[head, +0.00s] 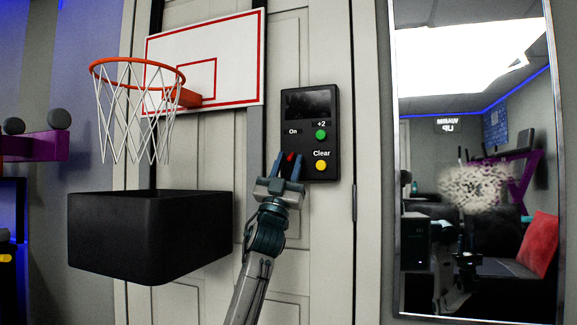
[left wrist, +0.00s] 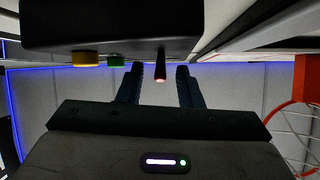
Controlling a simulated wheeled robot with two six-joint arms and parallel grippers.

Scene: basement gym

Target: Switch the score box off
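The score box (head: 332,150) is a black panel on the pale door, with a dark screen (head: 307,103), an "On" label, a green "+2" button (head: 320,135) and a yellow "Clear" button (head: 320,165). A red-tipped switch lever (head: 290,157) shows below "On". My left gripper (head: 289,160) is at the box's lower left, its fingers apart on either side of the lever. In the left wrist view, the dark lever with a glowing tip (left wrist: 160,70) stands between the open fingers (left wrist: 160,78), with gaps visible on both sides. My right gripper is not in view.
A basketball hoop (head: 138,75) with net and white backboard (head: 225,60) is left of the box. A black open bin (head: 150,240) is below it, left of my arm. A tall mirror (head: 394,200) stands at the right.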

